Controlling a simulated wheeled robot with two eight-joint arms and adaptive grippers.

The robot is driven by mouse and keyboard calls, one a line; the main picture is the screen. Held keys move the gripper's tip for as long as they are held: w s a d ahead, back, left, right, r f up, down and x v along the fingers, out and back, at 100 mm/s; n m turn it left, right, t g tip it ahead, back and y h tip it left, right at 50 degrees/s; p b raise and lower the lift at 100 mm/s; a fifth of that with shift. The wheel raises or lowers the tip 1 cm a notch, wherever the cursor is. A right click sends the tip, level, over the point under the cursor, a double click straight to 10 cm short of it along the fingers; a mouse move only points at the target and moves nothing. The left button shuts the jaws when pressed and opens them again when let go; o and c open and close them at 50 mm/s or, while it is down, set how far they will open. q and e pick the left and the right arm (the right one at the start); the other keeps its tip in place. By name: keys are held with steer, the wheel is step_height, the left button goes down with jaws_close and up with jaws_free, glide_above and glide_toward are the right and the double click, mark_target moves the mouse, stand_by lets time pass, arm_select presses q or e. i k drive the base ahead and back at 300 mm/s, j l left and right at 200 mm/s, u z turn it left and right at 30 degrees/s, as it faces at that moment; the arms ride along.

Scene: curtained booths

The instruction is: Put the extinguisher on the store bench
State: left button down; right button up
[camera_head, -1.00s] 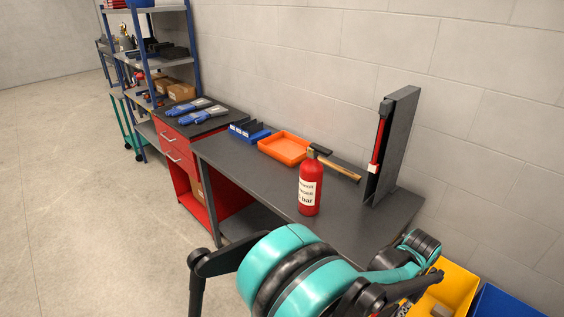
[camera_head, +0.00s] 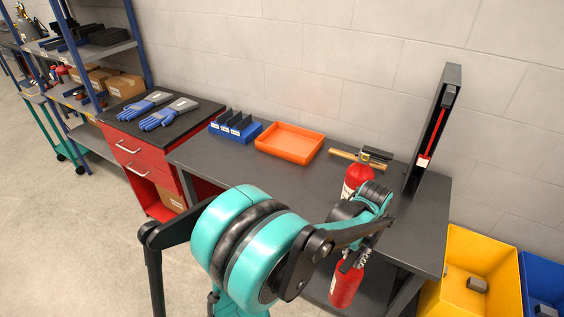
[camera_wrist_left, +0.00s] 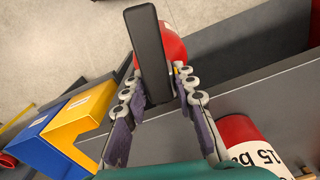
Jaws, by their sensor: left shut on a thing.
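A red extinguisher (camera_head: 345,284) with a black top hangs from my left gripper (camera_head: 352,258). In the left wrist view, the fingers (camera_wrist_left: 155,95) are shut around its black handle (camera_wrist_left: 148,45), with its red body (camera_wrist_left: 174,48) partly hidden below. In the head view it shows just in front of the front edge of the grey bench (camera_head: 225,170). A second red extinguisher (camera_head: 352,178) stands upright on the bench, its lower part hidden behind my arm; its white label (camera_wrist_left: 262,158) shows in the left wrist view. My right gripper is out of view.
An orange tray (camera_head: 290,138), a blue divided bin (camera_head: 235,128) and a hammer (camera_head: 345,158) lie along the bench's back. An upright grey panel (camera_head: 432,125) stands at its right end. Yellow (camera_head: 470,265) and blue (camera_head: 543,280) bins are right. Bench room shows front left.

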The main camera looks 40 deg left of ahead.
mark_target(288, 192)
steer(key=k+j, duration=0.1)
steer(key=j, duration=0.3)
steer(key=k+j, duration=0.1)
steer(key=j, duration=0.25)
steer(key=k+j, duration=0.1)
steer(key=j, duration=0.3)
steer(key=k+j+z, duration=0.1)
steer(key=j, duration=0.3)
steer(key=k+j, duration=0.1)
steer(key=j, duration=0.3)
